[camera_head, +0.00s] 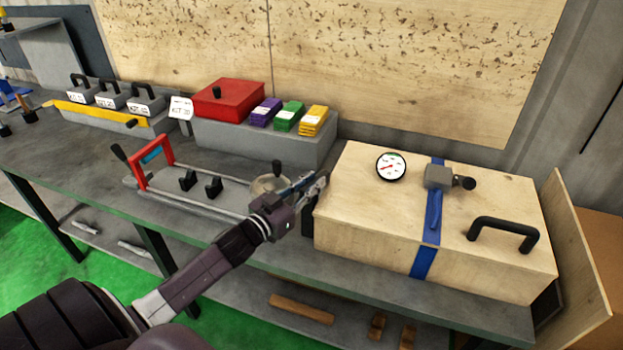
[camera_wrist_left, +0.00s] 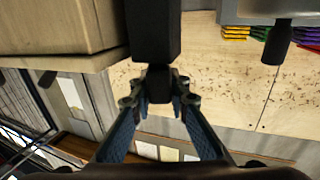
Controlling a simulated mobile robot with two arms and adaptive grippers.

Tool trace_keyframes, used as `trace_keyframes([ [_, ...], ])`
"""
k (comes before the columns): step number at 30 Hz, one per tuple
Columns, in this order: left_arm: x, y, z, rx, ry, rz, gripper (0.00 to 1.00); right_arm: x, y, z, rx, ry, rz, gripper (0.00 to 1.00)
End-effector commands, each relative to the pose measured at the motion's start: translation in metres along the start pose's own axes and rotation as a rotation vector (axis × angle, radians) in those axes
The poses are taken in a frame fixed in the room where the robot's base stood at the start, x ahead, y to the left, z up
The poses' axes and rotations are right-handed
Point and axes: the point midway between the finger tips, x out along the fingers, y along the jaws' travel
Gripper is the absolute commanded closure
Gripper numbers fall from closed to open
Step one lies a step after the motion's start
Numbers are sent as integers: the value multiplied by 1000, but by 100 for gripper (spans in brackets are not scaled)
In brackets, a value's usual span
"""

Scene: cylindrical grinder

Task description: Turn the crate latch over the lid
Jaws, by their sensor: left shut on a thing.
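The wooden crate (camera_head: 370,210) stands at the right of the bench with its lid down. A black latch (camera_head: 308,222) shows at the crate's left end in the head view, partly hidden by my gripper. In the left wrist view the latch (camera_wrist_left: 155,35) is a thick dark bar with a narrower end, close beside the crate's wooden side (camera_wrist_left: 50,30). My left gripper (camera_head: 318,184) is at the crate's upper left edge. Its fingers (camera_wrist_left: 158,105) are shut on the latch's narrower end. The latch appears beside the lid, not across it. My right gripper is not in view.
The lid carries a round gauge (camera_head: 391,167), a blue strap (camera_head: 424,262), a grey block with a black knob (camera_head: 440,177) and a black handle (camera_head: 503,232). Left of the crate lie a metal frame with a red handle (camera_head: 139,165) and a round dish (camera_head: 268,184).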

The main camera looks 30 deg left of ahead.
Motion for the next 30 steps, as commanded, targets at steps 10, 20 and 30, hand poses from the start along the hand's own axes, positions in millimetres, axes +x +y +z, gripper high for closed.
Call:
trace_keyframes([
  [10,1,-1,4,12,-1,290,100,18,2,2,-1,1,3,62],
  [20,0,2,4,7,3,527,100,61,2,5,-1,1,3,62],
  [30,-1,5,2,3,4,691,100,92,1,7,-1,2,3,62],
])
